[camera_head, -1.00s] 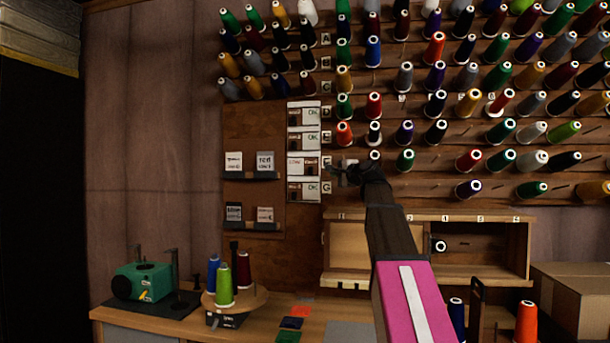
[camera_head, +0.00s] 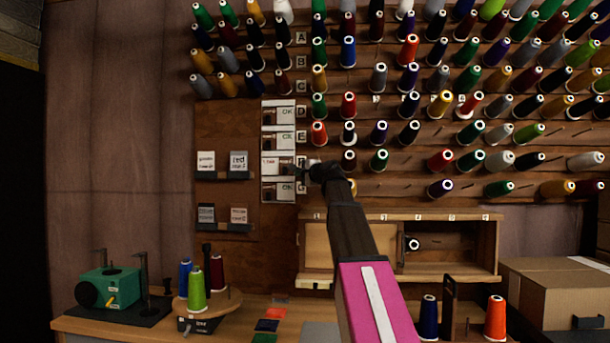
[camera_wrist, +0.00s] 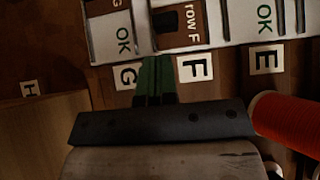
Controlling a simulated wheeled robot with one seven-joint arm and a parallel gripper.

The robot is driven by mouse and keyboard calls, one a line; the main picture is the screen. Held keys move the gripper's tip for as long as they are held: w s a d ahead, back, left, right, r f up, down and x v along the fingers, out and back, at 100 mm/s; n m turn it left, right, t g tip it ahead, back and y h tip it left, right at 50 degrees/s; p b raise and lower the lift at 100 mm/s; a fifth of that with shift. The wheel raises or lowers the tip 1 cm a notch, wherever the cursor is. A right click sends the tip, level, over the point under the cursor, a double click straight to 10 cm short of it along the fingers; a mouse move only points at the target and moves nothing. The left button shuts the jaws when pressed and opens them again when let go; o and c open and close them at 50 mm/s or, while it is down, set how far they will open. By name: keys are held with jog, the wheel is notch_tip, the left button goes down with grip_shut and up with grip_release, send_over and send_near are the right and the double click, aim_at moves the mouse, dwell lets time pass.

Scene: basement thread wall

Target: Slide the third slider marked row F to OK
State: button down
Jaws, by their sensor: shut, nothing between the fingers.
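The third slider card, row F (camera_head: 270,159), is on the brown board left of the spool wall, below the D and E cards and above the G card. In the wrist view its dark brown slider (camera_wrist: 180,30) sits at the end near the F label and "row F" is printed on it. No OK shows on this card, while the neighbouring G and E cards show OK. My gripper (camera_head: 306,168) is shut and empty, at the right edge of the cards. In the wrist view its green fingertips (camera_wrist: 155,62) are beside the F label (camera_wrist: 194,67), towards G; contact cannot be told.
A red spool (camera_wrist: 280,118) is close to the gripper's right in the wrist view. Many spools on pegs fill the wall to the right. A green winder (camera_head: 108,287) and spool stand are on the bench.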

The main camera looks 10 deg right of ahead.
aim_at(287, 173)
jog(key=x, duration=0.5)
jog(key=shift+w, duration=0.1)
jog(key=a, duration=0.2)
jog(key=w+a, duration=0.1)
jog(key=a, duration=0.1)
jog(key=w+a, duration=0.1)
jog(key=a, duration=0.2)
jog(key=shift+w, duration=0.15)
jog(key=shift+a, duration=0.1)
